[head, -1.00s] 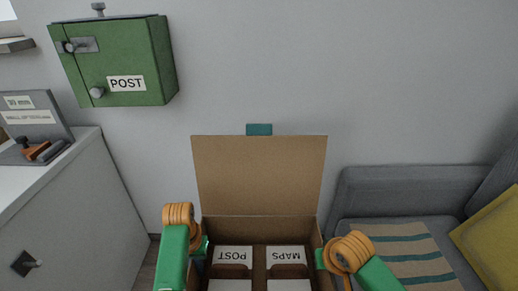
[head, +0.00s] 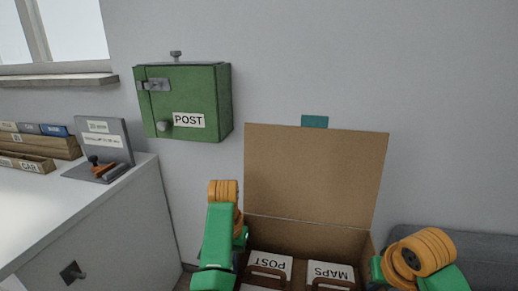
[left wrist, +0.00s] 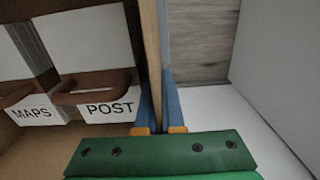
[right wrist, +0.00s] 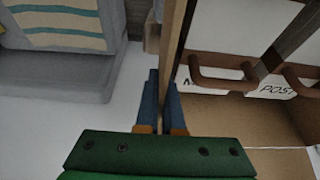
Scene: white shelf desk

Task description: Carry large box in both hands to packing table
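The large box (head: 312,178) is brown cardboard, with its lid standing up and a teal tab on the lid's top edge. Inside are handled packs labelled POST (head: 270,263) and MAPS (head: 330,271). My left gripper (left wrist: 158,112) is shut on the box's left wall (left wrist: 152,50). My right gripper (right wrist: 161,105) is shut on its right wall (right wrist: 174,45). In the head view my wrists flank the box and mostly hide the fingers. The box's underside is hidden. I cannot tell which surface is the packing table.
A white cabinet (head: 105,225) stands at the left, bearing a stamp stand (head: 104,150) and a wooden file rack (head: 35,150). A green POST box (head: 185,100) hangs on the wall. A grey sofa (head: 440,238) is at the right. A narrow floor strip shows beside the cabinet.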

